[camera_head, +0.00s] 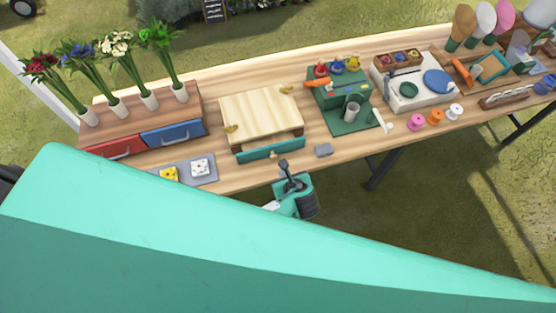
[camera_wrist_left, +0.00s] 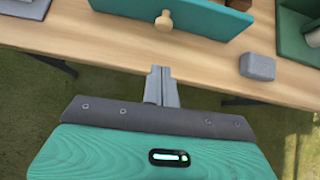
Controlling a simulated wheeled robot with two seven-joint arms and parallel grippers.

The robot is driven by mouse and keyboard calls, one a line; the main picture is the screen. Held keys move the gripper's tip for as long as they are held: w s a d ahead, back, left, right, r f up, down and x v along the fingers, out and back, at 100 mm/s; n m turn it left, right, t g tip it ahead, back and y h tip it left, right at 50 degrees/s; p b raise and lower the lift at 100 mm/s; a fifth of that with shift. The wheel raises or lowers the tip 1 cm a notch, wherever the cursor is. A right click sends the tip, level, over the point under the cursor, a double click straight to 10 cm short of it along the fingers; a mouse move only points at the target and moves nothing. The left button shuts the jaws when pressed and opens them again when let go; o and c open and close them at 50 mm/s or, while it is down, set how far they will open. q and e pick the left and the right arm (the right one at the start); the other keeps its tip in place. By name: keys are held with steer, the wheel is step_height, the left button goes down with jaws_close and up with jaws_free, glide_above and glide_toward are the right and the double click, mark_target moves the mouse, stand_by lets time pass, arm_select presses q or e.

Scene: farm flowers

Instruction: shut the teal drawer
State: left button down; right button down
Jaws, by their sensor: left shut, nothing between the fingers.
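The teal drawer (camera_head: 271,150) is at the front of a pale wooden box (camera_head: 262,112). Its front panel appears to stand a little forward of the box, but I cannot tell how far it is out. In the left wrist view the teal drawer front (camera_wrist_left: 200,17) crosses the top, with a round wooden knob (camera_wrist_left: 164,20). My left gripper (camera_head: 285,167) is shut and empty at the table's front edge. In the wrist view its fingertips (camera_wrist_left: 160,70) point toward the drawer, just below the knob and apart from it. My right gripper is not in view.
A grey block (camera_head: 323,150) lies right of the drawer. A grey tray (camera_head: 209,177) with yellow and white pieces lies left. Red and blue drawers (camera_head: 172,133) sit under flower vases. A green stand (camera_head: 347,122) is to the right. My own teal body covers the lower view.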

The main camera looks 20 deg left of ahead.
arm_select(q)
steer(key=w+a, duration=0.1)
steer(key=w+a+f+p, duration=0.1)
steer(key=w, duration=0.1)
steer(key=w+a+p, duration=0.1)
steer(key=shift+w+a+f, duration=0.25)
steer(key=shift+w+f, duration=0.05)
steer(key=shift+f, duration=0.05)
